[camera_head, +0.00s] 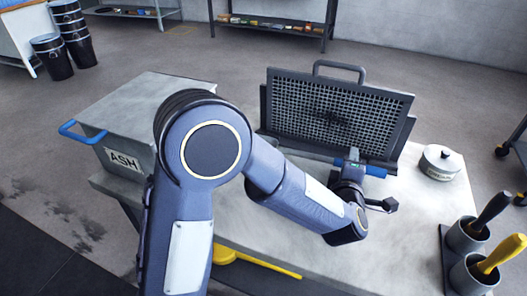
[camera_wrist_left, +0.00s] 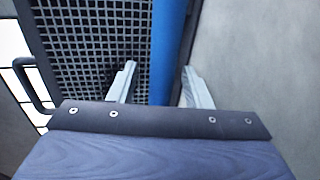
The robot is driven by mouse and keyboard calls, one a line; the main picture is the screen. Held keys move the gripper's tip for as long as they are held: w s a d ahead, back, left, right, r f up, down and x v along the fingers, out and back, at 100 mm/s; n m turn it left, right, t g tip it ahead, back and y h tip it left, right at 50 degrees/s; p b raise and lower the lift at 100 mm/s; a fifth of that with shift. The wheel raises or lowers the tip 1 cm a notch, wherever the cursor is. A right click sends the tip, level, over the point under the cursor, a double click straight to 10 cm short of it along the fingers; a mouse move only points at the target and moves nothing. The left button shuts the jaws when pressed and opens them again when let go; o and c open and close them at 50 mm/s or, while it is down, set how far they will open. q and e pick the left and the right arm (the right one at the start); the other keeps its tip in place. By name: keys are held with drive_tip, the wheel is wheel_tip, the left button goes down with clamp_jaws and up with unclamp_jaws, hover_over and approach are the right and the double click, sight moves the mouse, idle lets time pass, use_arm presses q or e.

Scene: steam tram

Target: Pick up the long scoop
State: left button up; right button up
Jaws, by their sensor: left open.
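My left gripper (camera_head: 355,160) is open at a blue bar (camera_head: 376,171) in front of the upright mesh grate. In the left wrist view the blue bar (camera_wrist_left: 168,45) runs between the two spread fingers of the left gripper (camera_wrist_left: 158,82); I cannot tell whether they touch it. Whether this bar is the long scoop's handle is unclear, as its ends are hidden or cut off. A yellow tool with a thin handle (camera_head: 270,267) lies low at the table's front, partly hidden by my arm. My right gripper is not in view.
The mesh grate (camera_head: 300,105) stands on the table (camera_head: 290,235). A grey ASH box (camera_head: 125,160) is at left, a round lidded tin (camera_head: 440,163) at right. Two cups hold a black-handled tool (camera_head: 490,212) and a yellow-handled tool (camera_head: 503,253). Table between grate and tin is clear.

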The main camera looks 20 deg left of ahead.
use_arm(q)
clamp_jaws()
drive_tip(key=shift+r, duration=0.15)
idle(0.4)
